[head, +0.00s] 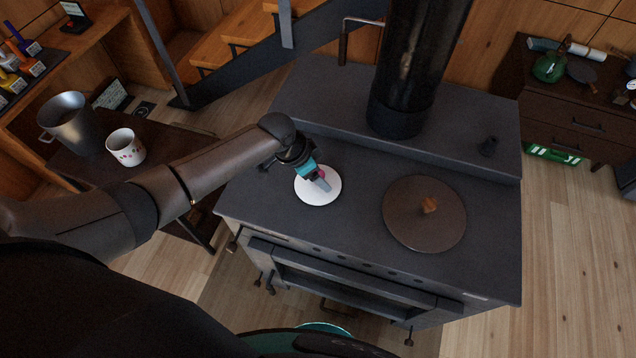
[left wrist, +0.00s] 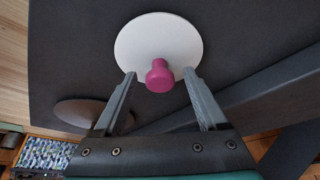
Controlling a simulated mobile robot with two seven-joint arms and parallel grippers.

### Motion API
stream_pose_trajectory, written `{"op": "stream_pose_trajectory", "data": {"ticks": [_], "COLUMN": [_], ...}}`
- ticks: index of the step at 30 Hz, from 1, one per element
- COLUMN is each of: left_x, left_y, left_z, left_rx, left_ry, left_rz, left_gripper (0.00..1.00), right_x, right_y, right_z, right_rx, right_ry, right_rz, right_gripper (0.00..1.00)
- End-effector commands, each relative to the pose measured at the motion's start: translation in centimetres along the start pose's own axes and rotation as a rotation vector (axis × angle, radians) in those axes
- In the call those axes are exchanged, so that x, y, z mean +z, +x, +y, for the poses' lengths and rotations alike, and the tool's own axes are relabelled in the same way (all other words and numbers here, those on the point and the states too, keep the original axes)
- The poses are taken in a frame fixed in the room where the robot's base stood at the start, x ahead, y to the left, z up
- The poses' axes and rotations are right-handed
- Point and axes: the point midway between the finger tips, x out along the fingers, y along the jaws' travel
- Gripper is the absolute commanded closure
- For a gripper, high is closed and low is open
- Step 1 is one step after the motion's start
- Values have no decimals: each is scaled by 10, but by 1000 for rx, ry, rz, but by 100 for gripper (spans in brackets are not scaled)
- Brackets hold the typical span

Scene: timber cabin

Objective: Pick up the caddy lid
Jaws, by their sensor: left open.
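The caddy lid (head: 311,196) is a round white disc with a magenta knob, lying flat on the dark stove top. It also shows in the left wrist view (left wrist: 143,40), where its knob stands near the middle. My left gripper (head: 322,181) is over the lid, its fingers pointing down at it. In the left wrist view my left gripper (left wrist: 160,75) is open, with one finger on each side of the magenta knob. Gaps show between the fingers and the knob. In the head view the gripper hides part of the lid and knob. My right gripper is not in view.
A round brown cover (head: 425,222) with an orange-brown knob lies on the stove top (head: 372,170) to the right. The black stovepipe (head: 415,60) rises behind. A side table at left holds a white mug (head: 126,148) and a metal pitcher (head: 70,122).

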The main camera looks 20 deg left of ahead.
Motion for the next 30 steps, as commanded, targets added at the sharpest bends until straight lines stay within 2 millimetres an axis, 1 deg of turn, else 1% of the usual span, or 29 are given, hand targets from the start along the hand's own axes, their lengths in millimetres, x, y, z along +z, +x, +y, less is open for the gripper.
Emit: {"op": "stream_pose_trajectory", "data": {"ticks": [3,9,27,29,30], "left_x": [0,0,0,0,0], "left_y": [4,4,4,4,4], "left_z": [0,0,0,0,0], "left_rx": [-1,-1,-1,-1,-1], "left_ry": [0,1,0,0,0], "left_rz": [0,0,0,0,0], "left_gripper": [25,25,93,100,100], "right_x": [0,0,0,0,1], "right_y": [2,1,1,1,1], "right_z": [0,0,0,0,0], "right_rx": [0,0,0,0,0], "right_ry": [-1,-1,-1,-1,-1], "right_rz": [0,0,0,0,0], "right_gripper": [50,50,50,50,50]}}
